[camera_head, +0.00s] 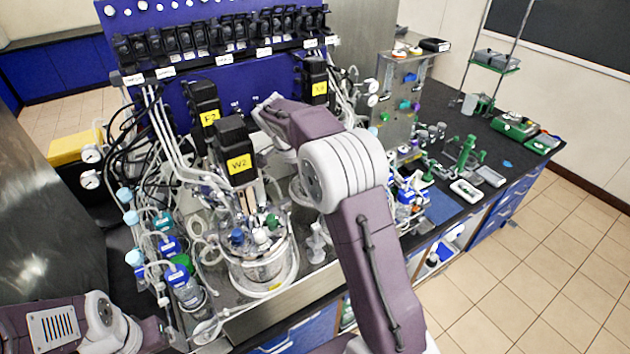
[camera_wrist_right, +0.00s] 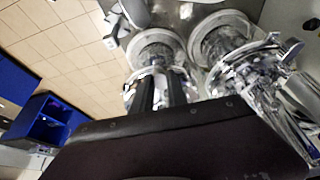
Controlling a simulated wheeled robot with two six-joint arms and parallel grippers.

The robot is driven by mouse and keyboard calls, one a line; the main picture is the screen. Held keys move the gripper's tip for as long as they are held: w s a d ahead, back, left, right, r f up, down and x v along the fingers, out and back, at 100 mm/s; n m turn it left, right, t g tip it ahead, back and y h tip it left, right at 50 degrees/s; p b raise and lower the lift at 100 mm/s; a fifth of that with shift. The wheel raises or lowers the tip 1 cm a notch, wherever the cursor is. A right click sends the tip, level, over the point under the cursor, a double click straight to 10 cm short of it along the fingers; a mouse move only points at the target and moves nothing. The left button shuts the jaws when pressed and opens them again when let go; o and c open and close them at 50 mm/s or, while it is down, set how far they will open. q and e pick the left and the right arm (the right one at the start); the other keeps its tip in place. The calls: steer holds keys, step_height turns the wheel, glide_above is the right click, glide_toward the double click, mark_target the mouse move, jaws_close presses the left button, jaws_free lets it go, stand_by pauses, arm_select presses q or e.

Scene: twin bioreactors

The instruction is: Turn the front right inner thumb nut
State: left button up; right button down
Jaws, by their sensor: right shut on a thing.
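In the right wrist view my right gripper (camera_wrist_right: 161,78) has two dark fingers shut close together on a small shiny metal part over a round glass vessel (camera_wrist_right: 150,48). The part lies where a thumb nut would be, but it is mostly hidden between the fingers, so I cannot tell which nut it is. A shiny metal head plate (camera_wrist_right: 258,68) with clamps and fittings is close on the right. In the head view the front bioreactor (camera_head: 258,268) stands below the motor marked W2 (camera_head: 236,152). My right arm covers its own gripper there.
Tubes and cables crowd around the motors. Several small bottles (camera_head: 188,290) stand left of the front bioreactor. A blue panel with a row of black units (camera_head: 215,38) rises behind. The black bench (camera_head: 440,105) on the right holds green and white tools.

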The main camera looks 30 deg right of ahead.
steer(key=shift+w+m+g+p, duration=0.1)
steer(key=shift+m+g+p, duration=0.25)
steer(key=shift+m, duration=0.45)
steer(key=c, duration=1.3)
jaws_free()
steer(key=shift+d, duration=0.15)
steer(key=v, duration=0.9)
